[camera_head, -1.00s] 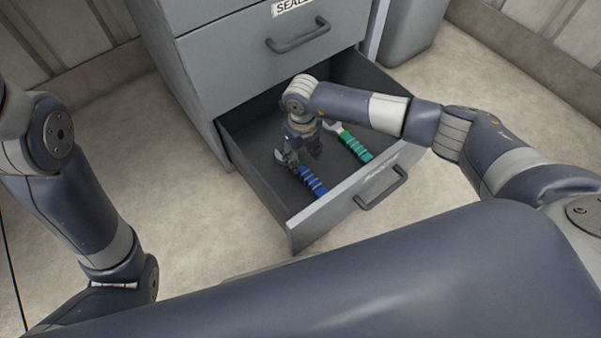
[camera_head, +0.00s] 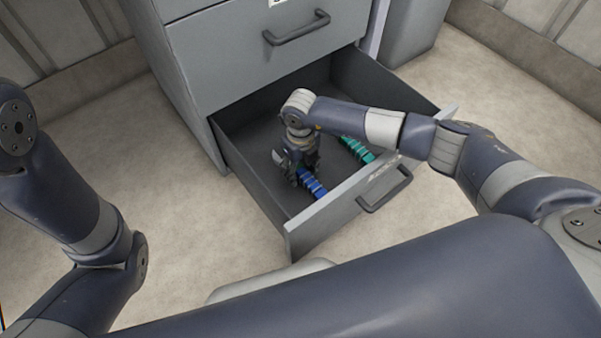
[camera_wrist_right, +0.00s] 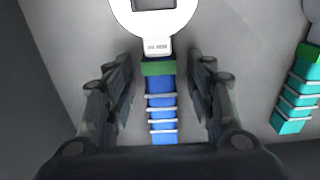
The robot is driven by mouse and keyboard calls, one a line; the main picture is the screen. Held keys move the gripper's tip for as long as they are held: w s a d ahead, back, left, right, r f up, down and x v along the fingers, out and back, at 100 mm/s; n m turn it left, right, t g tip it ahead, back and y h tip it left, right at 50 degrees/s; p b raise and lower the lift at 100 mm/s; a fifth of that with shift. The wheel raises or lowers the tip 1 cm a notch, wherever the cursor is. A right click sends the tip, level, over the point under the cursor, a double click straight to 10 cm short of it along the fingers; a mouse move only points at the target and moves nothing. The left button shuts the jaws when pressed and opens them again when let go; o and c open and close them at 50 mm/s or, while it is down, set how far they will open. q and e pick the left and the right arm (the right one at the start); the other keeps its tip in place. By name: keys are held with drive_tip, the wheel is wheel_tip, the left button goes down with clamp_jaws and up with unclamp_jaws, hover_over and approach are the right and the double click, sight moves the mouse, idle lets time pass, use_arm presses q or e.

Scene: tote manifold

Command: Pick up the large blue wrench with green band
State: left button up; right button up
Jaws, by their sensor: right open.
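The large blue wrench (camera_head: 312,184) lies in the open drawer. In the right wrist view the wrench (camera_wrist_right: 161,105) shows a blue ribbed handle, a green band below its neck and a pale ring-shaped head at the top edge. My right gripper (camera_head: 300,178) is down in the drawer over the wrench. Its open fingers (camera_wrist_right: 160,95) stand on either side of the blue handle near the green band, with gaps on both sides. My arm hides part of the wrench in the head view. My left gripper is outside the views; only my left arm shows.
A teal wrench (camera_head: 357,150) with a green band lies to the right in the same drawer; it also shows in the right wrist view (camera_wrist_right: 297,95). The drawer's front wall (camera_head: 335,208) and side walls surround the gripper. A closed drawer (camera_head: 260,55) is above.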

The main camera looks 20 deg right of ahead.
clamp_jaws()
drive_tip(key=shift+r, duration=0.1)
